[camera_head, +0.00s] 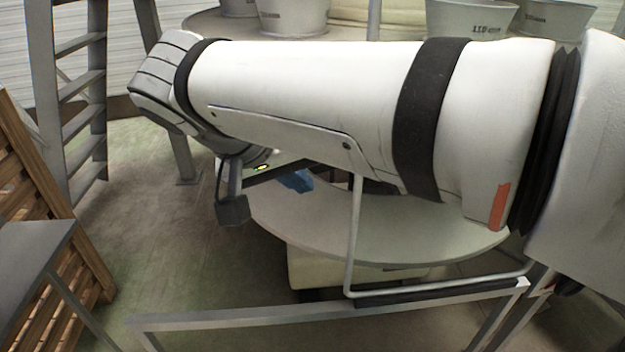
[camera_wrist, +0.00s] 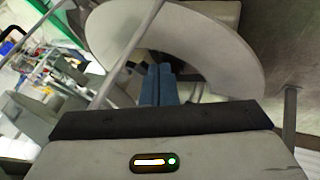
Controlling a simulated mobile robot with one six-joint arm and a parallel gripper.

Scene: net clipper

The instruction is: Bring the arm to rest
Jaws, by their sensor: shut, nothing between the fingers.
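My arm (camera_head: 300,85) stretches across the head view from the right edge to the upper left, over a round grey table. My gripper (camera_wrist: 158,84) shows in the wrist view as two blue fingers side by side, closed together with nothing between them. In the head view a small blue part (camera_head: 297,180) shows below the arm, over the table; most of the gripper is hidden behind the arm. The fingers appear clear of the table, though their height above it is hard to tell.
The round table (camera_head: 400,235) stands under my arm, with a metal frame rail (camera_head: 330,305) in front. A ladder (camera_head: 85,110) and a wooden slatted piece (camera_head: 50,190) stand at left. Metal buckets (camera_head: 293,15) sit on another round table behind. Floor is open at left centre.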

